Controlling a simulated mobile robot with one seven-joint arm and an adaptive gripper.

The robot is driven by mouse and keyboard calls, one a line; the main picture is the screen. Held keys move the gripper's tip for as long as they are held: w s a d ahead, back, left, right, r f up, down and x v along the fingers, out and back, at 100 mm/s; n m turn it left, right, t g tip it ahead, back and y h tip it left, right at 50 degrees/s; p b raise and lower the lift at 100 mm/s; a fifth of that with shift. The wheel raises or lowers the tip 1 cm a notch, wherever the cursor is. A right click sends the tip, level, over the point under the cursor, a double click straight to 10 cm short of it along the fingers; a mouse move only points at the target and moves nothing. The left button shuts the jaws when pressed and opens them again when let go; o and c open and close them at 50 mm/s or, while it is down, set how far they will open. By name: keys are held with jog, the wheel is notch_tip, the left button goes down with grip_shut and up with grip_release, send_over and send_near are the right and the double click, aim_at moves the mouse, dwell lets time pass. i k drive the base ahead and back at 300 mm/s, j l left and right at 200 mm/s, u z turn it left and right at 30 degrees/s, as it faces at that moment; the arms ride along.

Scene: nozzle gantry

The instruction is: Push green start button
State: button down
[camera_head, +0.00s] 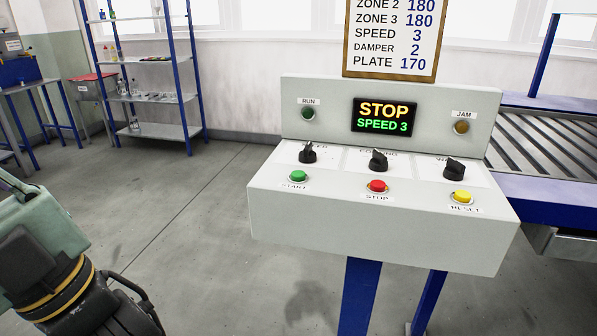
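The green start button (297,176) sits at the left of the front row on the pale control box, above a label reading START. It stands out from the surface and nothing touches it. The display (384,117) reads STOP in orange and SPEED 3 in green. My gripper (128,300) shows only partly as a dark shape at the bottom left, well left of and apart from the box. Its fingertips cannot be made out, so its opening cannot be told.
The control box (370,234) also bears a red STOP button (377,186), a yellow RESET button (462,197) and three black knobs, one being the left knob (308,153). A roller conveyor (550,150) stands right. Floor (195,220) left of the box is clear.

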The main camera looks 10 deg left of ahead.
aim_at(296, 174)
jog(key=j+z, duration=0.15)
jog(key=j, duration=0.35)
jog(key=j+z, duration=0.1)
jog(key=j, duration=0.45)
jog(key=k+j+z, duration=0.15)
jog(key=j, duration=0.35)
jog(key=j+z, duration=0.15)
jog(key=j, duration=0.35)
jog(key=k+j+z, duration=0.1)
jog(key=j, duration=0.4)
jog(key=i+j, duration=0.3)
jog(key=i, duration=0.1)
